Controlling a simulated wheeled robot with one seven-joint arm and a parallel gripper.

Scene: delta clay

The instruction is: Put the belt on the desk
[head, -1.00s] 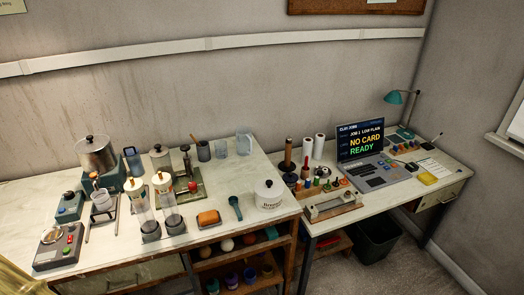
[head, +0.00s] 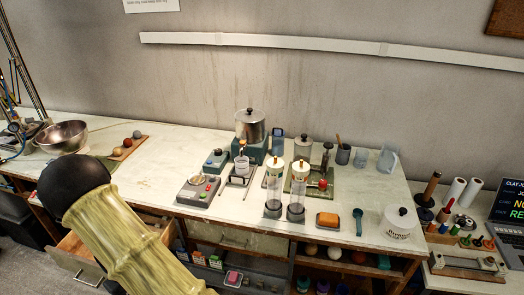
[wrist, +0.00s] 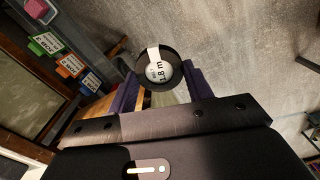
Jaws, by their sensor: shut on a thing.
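The belt (wrist: 158,70) appears to be the round black coil with a white label reading "1.8 m" in the wrist view. My gripper (wrist: 162,84) is shut on it, with one purple finger on each side. The coil is held in the air above the grey floor. In the head view my arm fills the lower left, and my gripper and the coil do not show.
A long white workbench (head: 330,222) crosses the head view, crowded with a pot (head: 250,126), glass cylinders and devices. An open drawer (head: 95,258) juts out at its lower left. A metal bowl (head: 62,137) stands at the bench's left. Labelled bins (wrist: 50,45) lie left in the wrist view.

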